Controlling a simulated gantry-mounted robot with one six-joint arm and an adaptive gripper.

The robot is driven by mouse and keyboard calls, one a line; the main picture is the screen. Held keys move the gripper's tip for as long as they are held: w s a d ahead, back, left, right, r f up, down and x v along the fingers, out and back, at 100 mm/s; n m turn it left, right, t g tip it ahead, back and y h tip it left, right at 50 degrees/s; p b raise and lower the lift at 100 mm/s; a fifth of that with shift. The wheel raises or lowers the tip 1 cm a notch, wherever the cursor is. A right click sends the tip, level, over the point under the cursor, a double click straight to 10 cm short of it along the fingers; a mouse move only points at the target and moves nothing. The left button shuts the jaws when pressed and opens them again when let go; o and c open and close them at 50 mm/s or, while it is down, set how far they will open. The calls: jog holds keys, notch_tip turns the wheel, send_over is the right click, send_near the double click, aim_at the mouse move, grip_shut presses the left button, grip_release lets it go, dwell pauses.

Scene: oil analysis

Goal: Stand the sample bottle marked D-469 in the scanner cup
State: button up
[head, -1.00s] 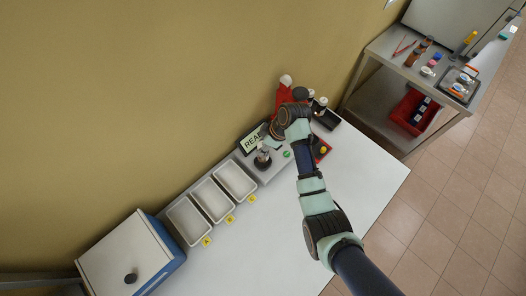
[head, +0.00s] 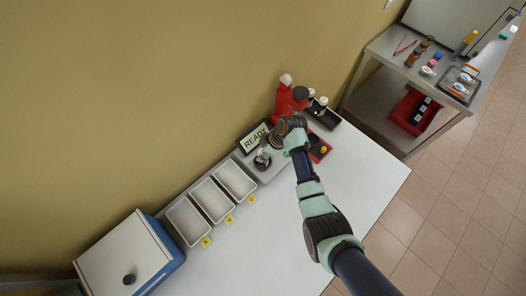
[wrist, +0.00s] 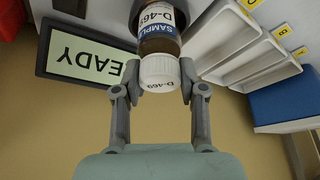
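The sample bottle marked D-469 (wrist: 158,42) has a brown body, a white and blue label and a white cap (wrist: 160,72). My gripper (wrist: 160,80) has its fingertips against both sides of the cap and appears shut on it. The bottle's lower end reaches into the dark round scanner cup (wrist: 136,14) at the top of the wrist view; whether it rests on the bottom is hidden. In the head view my gripper (head: 268,146) is directly over the scanner cup (head: 262,164). The scanner display (head: 255,138) reads READY.
Three empty grey trays tagged A, B and C (head: 212,200) stand left of the scanner. A blue and white cabinet (head: 130,255) is further left. A red device (head: 288,98) and dark rack (head: 324,116) stand behind my arm. The white table's front (head: 260,240) is clear.

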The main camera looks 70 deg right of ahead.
jog(key=o, duration=0.3)
jog(key=shift+r, duration=0.1)
jog(key=p+v, duration=0.1)
jog(key=v, duration=1.1)
jog(key=shift+r, duration=0.3)
jog(key=shift+w, duration=0.1)
